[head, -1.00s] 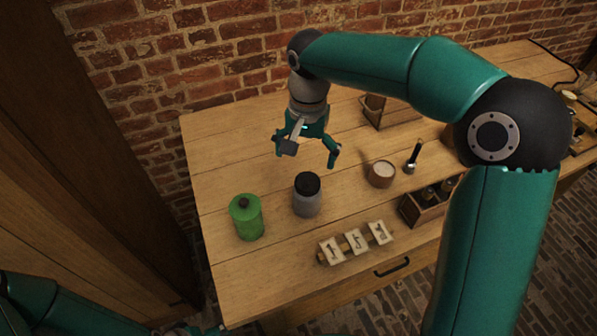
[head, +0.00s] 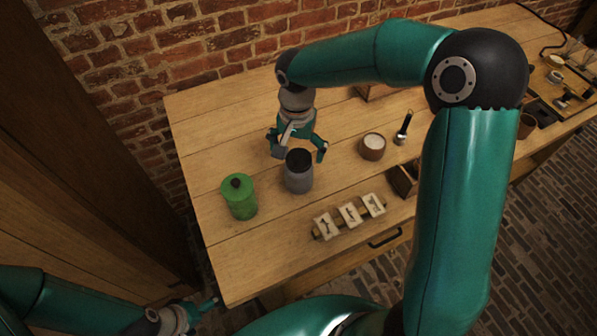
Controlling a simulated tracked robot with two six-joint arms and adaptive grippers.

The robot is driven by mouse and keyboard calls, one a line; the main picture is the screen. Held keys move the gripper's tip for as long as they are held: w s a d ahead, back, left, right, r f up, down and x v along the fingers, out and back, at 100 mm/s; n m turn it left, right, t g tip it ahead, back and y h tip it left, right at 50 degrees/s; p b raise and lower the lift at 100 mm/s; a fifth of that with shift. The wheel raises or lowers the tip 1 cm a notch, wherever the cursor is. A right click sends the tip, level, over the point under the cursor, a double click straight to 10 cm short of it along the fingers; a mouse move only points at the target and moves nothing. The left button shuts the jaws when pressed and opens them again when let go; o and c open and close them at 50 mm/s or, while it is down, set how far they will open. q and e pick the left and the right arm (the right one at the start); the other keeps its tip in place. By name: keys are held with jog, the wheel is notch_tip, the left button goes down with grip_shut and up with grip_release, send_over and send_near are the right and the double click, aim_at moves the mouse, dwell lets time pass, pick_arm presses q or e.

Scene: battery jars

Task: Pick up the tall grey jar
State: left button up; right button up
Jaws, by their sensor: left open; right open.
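The tall grey jar (head: 299,178) with a black lid stands upright on the wooden table, just right of a green jar (head: 239,197). My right gripper (head: 299,153) is open, pointing down above and behind the grey jar. Its fingers are spread to either side of the lid in the picture; I cannot tell whether they touch it. My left gripper (head: 207,306) is open and empty, low at the bottom left, off the table's front edge.
A rack of several white cards (head: 349,215) lies in front of the grey jar. A brown bowl with white contents (head: 373,146), a black-handled tool (head: 404,128) and a wooden box (head: 404,180) are to the right. A brick wall stands behind the table (head: 215,120).

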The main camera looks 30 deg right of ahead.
aim_at(299, 158)
jog(key=f, duration=0.2)
jog(key=f+p, duration=0.1)
jog(key=f, duration=0.1)
jog(key=shift+s+d+f, duration=0.1)
jog(key=shift+s, duration=0.25)
jog(key=shift+w+f, duration=0.1)
jog(key=shift+f, duration=0.4)
jog(key=c, duration=1.5)
jog(key=shift+r, duration=0.1)
